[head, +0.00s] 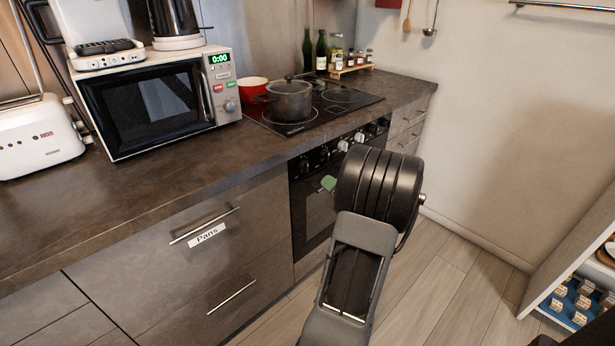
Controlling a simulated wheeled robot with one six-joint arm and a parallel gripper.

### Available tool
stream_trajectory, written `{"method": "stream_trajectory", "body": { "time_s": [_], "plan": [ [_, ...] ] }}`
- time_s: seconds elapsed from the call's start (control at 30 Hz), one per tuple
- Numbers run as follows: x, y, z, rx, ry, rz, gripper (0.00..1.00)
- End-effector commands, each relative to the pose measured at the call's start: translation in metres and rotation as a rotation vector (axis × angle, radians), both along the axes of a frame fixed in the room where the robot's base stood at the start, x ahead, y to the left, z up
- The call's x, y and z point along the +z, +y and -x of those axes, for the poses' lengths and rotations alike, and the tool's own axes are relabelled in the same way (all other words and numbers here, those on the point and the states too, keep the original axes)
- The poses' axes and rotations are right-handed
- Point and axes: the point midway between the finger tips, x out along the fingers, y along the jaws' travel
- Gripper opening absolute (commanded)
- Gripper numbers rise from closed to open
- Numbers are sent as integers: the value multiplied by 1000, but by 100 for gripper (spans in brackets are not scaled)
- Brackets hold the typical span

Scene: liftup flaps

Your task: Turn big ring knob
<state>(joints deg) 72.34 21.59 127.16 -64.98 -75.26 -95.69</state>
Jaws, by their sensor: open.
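A row of stove knobs (325,154) runs along the black front panel of the oven, below the counter edge. Some are dark and some look pale; which one is the big ring knob cannot be read from here. My gripper (328,183) is mostly hidden behind my own dark arm. Only a green tip shows, in front of the oven just below the knobs. It looks open, and I see nothing held in it. Whether it touches the panel cannot be told. My arm covers part of the oven front.
A black cooktop (315,105) holds a grey lidded pot (289,101) and a red pot (253,90). A microwave (150,105) and a toaster (38,138) stand left on the counter. Drawer handles (204,226) jut out at left. Floor (440,270) is clear at right; an open shelf (570,260) stands beyond.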

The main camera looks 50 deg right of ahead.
Motion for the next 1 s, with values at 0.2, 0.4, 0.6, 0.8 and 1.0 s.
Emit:
{"method": "stream_trajectory", "body": {
  "time_s": [0.2,0.4,0.6,0.8,1.0],
  "plan": [
    [-1,-6,-34,9,-5,8,64],
    [0,-13,-73,8,-5,7,64],
    [-1,-19,-104,5,-5,6,64],
    [0,-23,-122,5,-4,5,64],
    [0,-24,-129,3,-5,4,64]
  ]
}}
